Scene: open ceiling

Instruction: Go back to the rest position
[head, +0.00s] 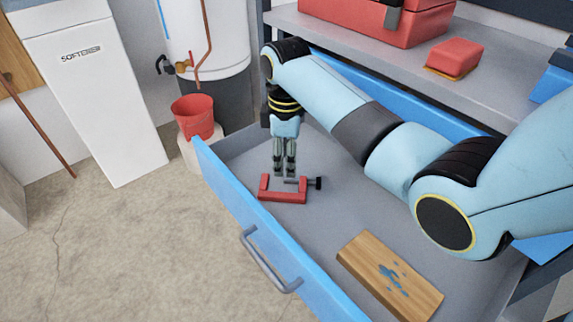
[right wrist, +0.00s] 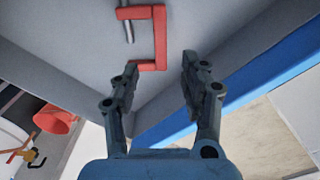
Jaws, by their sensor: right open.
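My right gripper (head: 285,170) reaches down into an open drawer (head: 222,178) with a blue front. In the head view its fingers are just above a red clamp (head: 284,196) with a dark screw handle, which lies on the drawer floor. In the right wrist view the two fingers (right wrist: 158,75) are spread apart with nothing between them. The clamp (right wrist: 160,35) shows beyond the fingertips there; I cannot tell whether a finger touches it. My left gripper is not in view.
A wooden block (head: 390,275) with blue stains lies in the drawer. A red toolbox (head: 360,18) and a red sponge-like block (head: 455,57) sit on the grey bench above. A red bucket (head: 193,116) stands beyond the drawer. The concrete floor (head: 110,240) at left is clear.

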